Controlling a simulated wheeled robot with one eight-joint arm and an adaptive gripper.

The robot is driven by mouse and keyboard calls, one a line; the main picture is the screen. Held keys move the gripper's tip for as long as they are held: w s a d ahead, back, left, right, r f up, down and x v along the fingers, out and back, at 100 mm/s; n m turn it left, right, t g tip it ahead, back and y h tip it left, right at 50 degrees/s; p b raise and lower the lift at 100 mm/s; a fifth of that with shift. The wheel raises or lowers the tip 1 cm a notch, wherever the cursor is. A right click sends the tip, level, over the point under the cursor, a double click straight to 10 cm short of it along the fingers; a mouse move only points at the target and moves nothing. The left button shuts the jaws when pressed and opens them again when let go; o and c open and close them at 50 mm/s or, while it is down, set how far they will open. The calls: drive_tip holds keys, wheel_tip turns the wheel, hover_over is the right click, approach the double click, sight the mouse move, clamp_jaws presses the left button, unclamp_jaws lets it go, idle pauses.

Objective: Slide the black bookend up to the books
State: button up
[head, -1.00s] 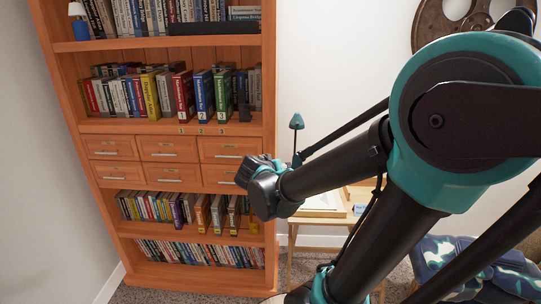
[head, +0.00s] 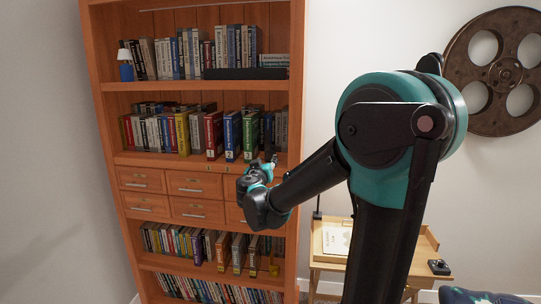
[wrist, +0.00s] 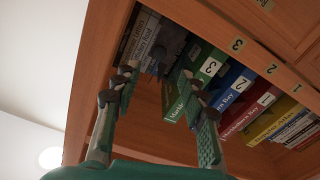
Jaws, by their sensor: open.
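The black bookend (wrist: 170,42) shows as a dark shape on the middle shelf in the wrist view, just beyond my fingertips. It stands between grey books (wrist: 137,38) and the green book marked 3 (wrist: 203,72); whether it touches either is unclear. The blue book 2 (wrist: 232,90) and red book 1 (wrist: 250,112) follow in the row. My gripper (wrist: 157,78) is open and empty, its two fingers spread toward the bookend. In the head view my gripper (head: 270,164) is at the right end of that shelf and partly covers the area near the bookend.
The orange bookcase (head: 298,120) has a right side wall close to my gripper. The shelf's front edge carries number labels, with drawers (head: 194,183) below it. A wooden desk (head: 400,262) stands to the right. A film reel (head: 505,75) hangs on the wall.

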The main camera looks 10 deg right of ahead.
sight(271, 153)
drive_tip(key=x, duration=0.9)
drive_tip(key=shift+w+d, duration=0.1)
drive_tip(key=shift+w, duration=0.1)
clamp_jaws()
